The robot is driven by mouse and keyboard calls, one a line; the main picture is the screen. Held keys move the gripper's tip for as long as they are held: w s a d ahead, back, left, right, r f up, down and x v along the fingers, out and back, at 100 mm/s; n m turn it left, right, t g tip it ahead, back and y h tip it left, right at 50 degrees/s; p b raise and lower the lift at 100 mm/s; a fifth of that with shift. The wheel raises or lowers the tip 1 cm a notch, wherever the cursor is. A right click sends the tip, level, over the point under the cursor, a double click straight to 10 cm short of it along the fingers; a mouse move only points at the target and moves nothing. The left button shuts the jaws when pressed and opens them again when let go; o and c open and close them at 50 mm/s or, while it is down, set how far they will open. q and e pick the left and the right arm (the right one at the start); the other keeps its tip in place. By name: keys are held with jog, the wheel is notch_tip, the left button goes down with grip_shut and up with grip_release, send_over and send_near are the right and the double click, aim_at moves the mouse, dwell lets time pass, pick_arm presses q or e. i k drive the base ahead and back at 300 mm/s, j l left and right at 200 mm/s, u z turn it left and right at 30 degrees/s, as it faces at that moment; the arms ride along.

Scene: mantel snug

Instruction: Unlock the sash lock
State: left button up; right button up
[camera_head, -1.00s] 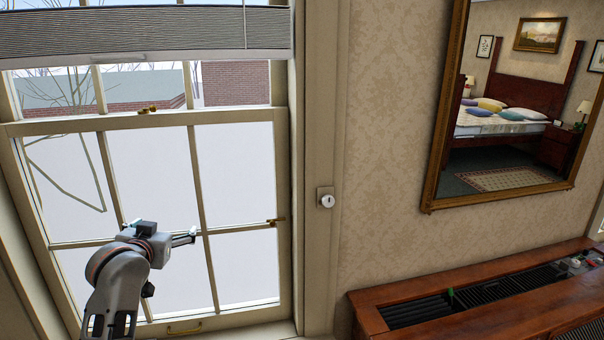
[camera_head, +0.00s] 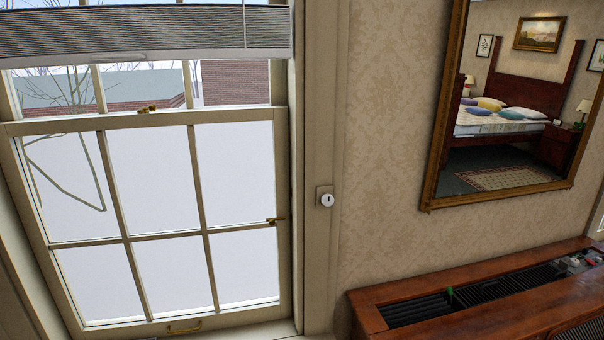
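The sash window (camera_head: 123,240) fills the left of the head view, with white divided panes. A small brass fitting, likely the sash lock (camera_head: 147,109), sits on the meeting rail at the top of the lower sash. It is too small to tell its lever position. Another brass piece (camera_head: 275,220) is on the right stile of the sash. A brass pull handle (camera_head: 184,328) is on the bottom rail. Neither of my grippers is in the head view.
A pleated blind (camera_head: 140,30) hangs over the window's top. A gold-framed mirror (camera_head: 432,170) hangs on the wall above a wooden cabinet (camera_head: 480,280). The space before the window is clear.

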aim_at(152, 108)
jog(key=l+u, duration=0.25)
jog(key=u, duration=0.2)
jog(key=l+u, duration=0.25)
jog(key=u, duration=0.25)
